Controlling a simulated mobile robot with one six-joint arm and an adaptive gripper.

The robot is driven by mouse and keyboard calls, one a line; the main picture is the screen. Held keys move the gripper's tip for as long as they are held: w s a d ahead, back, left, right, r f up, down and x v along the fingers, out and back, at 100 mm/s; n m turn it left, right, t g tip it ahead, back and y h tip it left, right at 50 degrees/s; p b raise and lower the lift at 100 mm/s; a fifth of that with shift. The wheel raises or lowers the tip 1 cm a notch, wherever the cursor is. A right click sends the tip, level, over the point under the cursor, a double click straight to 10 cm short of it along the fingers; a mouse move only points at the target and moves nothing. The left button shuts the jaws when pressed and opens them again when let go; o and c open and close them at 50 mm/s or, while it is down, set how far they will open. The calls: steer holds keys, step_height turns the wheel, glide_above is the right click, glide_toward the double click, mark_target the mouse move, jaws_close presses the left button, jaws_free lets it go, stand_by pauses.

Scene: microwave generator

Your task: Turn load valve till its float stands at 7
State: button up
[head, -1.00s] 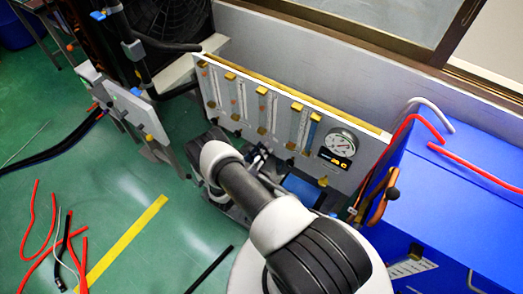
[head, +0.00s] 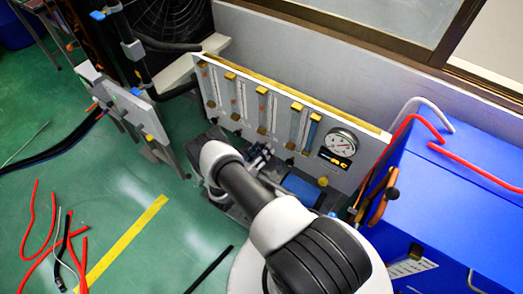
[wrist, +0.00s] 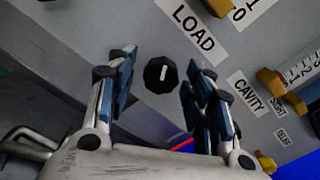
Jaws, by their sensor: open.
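The load valve is a black faceted knob (wrist: 160,74) with a white pointer line, seen in the wrist view below the LOAD label (wrist: 194,27). Its pointer stands close to upright in that view. My gripper (wrist: 161,66) is open, with one finger on each side of the knob and a visible gap to both. In the head view my gripper (head: 262,158) is at the lower part of the flowmeter panel (head: 225,118). The load float cannot be made out, and its scale is mostly outside the wrist view.
A CAVITY label (wrist: 248,92) and a brass fitting (wrist: 271,82) lie right of the fingers. The panel carries several tubes and a round gauge (head: 341,143). A blue cabinet (head: 450,190) with red hoses stands right. Loose hoses lie on the green floor.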

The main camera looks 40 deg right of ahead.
steer(key=v, duration=1.2)
step_height(320, 180, up, 29)
steer(key=s+m+g+y, duration=0.3)
steer(key=m+g+y, duration=0.45)
steer(key=m, duration=0.85)
steer(key=s+a+r+m+t+y, duration=0.3)
steer(key=s+a+r+m, duration=0.3)
steer(key=s+r, duration=0.2)
steer(key=s+a+r+m+t+y, duration=0.3)
steer(key=s+a+r+m+y, duration=0.2)
steer(key=s+r, duration=0.3)
steer(key=shift+s+a+m+y, duration=0.4)
steer(key=shift+m+y, duration=0.1)
steer(key=shift+y, duration=0.25)
steer(key=shift+r, duration=0.1)
